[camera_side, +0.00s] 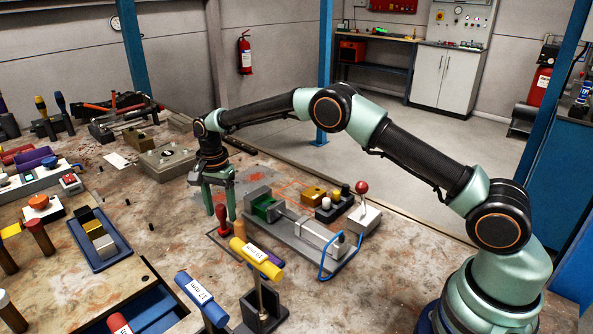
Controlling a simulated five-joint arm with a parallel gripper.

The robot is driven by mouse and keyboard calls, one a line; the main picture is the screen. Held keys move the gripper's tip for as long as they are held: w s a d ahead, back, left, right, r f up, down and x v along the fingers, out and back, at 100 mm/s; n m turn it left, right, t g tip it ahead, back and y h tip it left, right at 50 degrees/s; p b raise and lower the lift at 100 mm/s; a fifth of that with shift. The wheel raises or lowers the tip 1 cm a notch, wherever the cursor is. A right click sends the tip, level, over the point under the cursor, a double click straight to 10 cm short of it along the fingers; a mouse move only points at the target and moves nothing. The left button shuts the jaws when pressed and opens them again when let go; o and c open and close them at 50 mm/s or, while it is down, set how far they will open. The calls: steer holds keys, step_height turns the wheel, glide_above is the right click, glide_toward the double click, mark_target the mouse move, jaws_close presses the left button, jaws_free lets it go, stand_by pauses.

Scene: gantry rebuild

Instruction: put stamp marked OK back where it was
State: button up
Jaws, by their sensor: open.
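My gripper (219,208) is open and points down near the middle of the bench. A stamp with a red handle (222,214) stands upright between or just behind its fingers; I cannot tell whether they touch it. A second upright handle, tan wood (240,229), stands just right of it. Both appear to stand on a small flat dark-edged holder (218,240). No OK marking is legible, so I cannot tell which stamp bears it. The stamp bases are small or partly hidden.
A blue tray (112,250) holds blocks at left. Bare bench lies between.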

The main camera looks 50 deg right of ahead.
step_height(320, 180, up, 11)
steer(key=shift+f, duration=0.15)
steer(key=s+d+r+n+t, duration=0.1)
steer(key=s+d+r+n, duration=0.2)
steer(key=s+r, duration=0.3)
steer(key=s+d+r+n+t, duration=0.2)
steer(key=s+r+n, duration=0.1)
steer(key=s+r, duration=0.3)
steer(key=s+d+f+n+t, duration=0.1)
steer(key=s+n, duration=0.2)
steer(key=s, duration=0.5)
steer(key=s+d+f+n+t, duration=0.1)
steer(key=s+n, duration=0.3)
steer(key=s, duration=0.4)
steer(key=shift+d+f+t, duration=0.3)
steer(key=shift+d+f, duration=0.2)
steer(key=shift+d, duration=0.25)
